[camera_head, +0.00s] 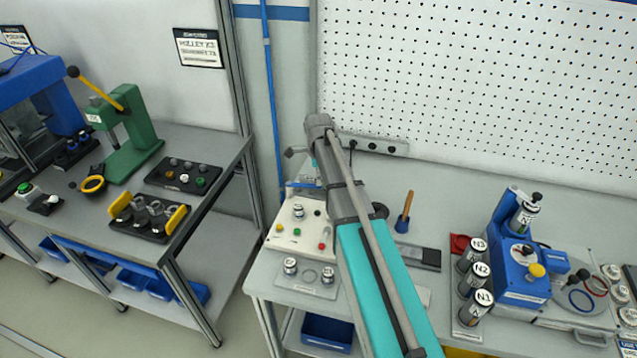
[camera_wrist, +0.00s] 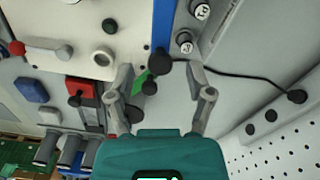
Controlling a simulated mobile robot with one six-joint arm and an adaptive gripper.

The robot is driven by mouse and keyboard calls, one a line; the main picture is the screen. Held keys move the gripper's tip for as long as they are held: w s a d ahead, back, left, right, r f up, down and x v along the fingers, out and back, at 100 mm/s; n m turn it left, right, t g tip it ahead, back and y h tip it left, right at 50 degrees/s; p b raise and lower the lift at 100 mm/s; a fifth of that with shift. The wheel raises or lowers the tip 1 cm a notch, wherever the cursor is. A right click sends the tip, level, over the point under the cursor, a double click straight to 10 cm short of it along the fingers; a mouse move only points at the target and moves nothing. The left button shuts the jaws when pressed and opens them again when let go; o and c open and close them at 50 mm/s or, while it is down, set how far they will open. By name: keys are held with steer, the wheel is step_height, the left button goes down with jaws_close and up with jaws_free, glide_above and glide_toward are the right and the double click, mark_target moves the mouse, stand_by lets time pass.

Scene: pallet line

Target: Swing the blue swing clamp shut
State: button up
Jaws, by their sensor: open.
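The blue swing clamp shows in the wrist view as a straight blue bar (camera_wrist: 165,25) with a round black knob (camera_wrist: 160,62) at its near end. The bar lies along the edge of a white fixture block (camera_wrist: 70,40). My gripper (camera_wrist: 160,74) is open, with one finger on each side of the knob; I cannot tell whether either touches it. In the head view a short piece of the blue bar (camera_head: 304,185) shows at the back of the white block (camera_head: 290,243), below my wrist. My fingers are mostly hidden there by my own arm.
Labelled cylinders (camera_head: 476,275) and a blue fixture (camera_head: 520,275) stand farther right. A pegboard (camera_head: 480,90) closes the back, with black wall knobs (camera_head: 373,147) below it. A separate bench with a green press (camera_head: 130,135) stands left.

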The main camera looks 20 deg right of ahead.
steer(key=shift+f, duration=0.5)
jaws_close()
